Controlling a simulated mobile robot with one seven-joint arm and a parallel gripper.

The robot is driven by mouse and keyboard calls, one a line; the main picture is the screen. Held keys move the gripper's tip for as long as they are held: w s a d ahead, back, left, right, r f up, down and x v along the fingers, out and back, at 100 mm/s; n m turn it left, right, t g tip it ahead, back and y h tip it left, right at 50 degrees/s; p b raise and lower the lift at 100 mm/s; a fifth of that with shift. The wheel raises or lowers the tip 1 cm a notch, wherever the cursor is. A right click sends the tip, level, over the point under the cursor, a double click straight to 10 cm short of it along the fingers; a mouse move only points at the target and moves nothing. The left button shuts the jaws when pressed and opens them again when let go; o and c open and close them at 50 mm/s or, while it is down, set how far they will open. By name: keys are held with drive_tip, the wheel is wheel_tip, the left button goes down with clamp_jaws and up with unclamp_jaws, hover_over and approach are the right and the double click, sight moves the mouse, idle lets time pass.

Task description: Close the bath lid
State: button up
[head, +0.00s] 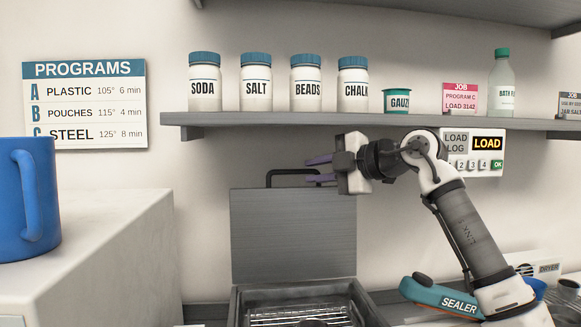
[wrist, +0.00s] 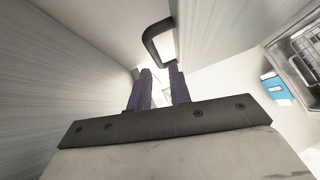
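The bath lid (head: 293,238) is a grey brushed panel standing upright, open, at the back of the metal bath (head: 238,300). A dark bar handle (head: 292,171) rises from its top edge. My gripper (head: 308,171) is at the right end of this handle, pointing left, with its two purple fingers apart. In the wrist view the fingers (wrist: 160,70) show a gap between them, and the dark handle (wrist: 152,40) lies just past their tips. I cannot tell whether a finger touches the handle. Nothing shows gripped.
A shelf (head: 350,122) with several jars runs above the lid. A white cabinet (head: 90,260) with a blue mug (head: 28,200) stands at left. A teal sealer (head: 440,297) lies right of the bath. A load panel (head: 473,152) is on the wall.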

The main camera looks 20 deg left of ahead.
sight(293, 172)
drive_tip(key=x, duration=0.3)
drive_tip(key=p+x, duration=0.1)
drive_tip(key=x, duration=0.3)
drive_tip(key=shift+a+r, duration=0.2)
clamp_jaws()
